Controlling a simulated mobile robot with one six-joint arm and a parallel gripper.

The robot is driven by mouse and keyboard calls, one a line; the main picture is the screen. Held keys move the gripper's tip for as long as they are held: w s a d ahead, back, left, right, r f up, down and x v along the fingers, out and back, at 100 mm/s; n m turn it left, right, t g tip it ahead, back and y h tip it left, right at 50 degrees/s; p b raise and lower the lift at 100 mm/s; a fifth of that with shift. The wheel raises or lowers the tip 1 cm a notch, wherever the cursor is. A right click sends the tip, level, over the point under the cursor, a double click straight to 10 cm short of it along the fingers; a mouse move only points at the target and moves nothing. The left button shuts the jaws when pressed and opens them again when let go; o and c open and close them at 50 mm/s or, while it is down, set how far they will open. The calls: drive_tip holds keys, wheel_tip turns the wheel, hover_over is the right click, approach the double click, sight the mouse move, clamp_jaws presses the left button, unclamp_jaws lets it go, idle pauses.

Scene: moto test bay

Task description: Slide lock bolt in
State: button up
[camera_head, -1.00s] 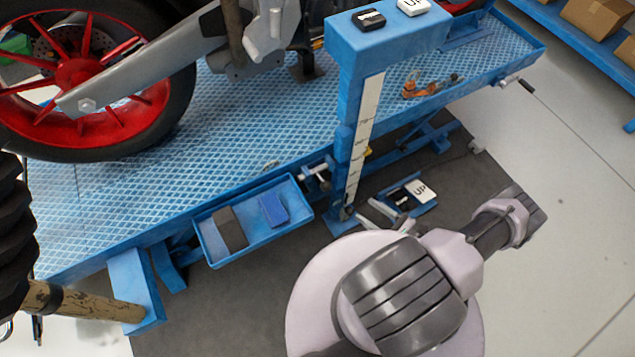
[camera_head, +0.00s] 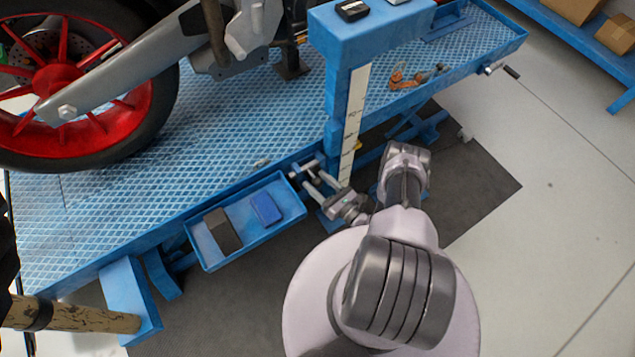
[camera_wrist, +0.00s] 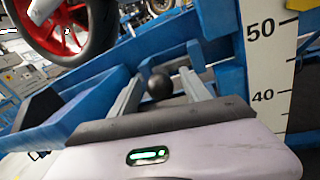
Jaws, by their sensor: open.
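The lock bolt (camera_head: 303,169) is a silver fitting on the blue lift's side edge, left of the upright post. In the wrist view a dark round knob (camera_wrist: 159,86), apparently the bolt's handle, shows between my fingers. My gripper (camera_head: 314,185) is open in front of the bolt, its two pale fingers pointing at it. In the wrist view the fingers of my gripper (camera_wrist: 161,75) stand either side of the knob with gaps. I cannot tell how far the bolt is in; its shaft is mostly hidden.
A blue side tray (camera_head: 206,262) holding a dark block and a blue block hangs close left of my gripper. The blue post (camera_head: 332,95) with a white scale (camera_head: 352,125) stands close right. A motorcycle wheel (camera_head: 60,85) is on the lift platform (camera_head: 230,125).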

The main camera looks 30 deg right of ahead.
drive_tip(key=shift+w, duration=0.15)
clamp_jaws()
idle(1.4)
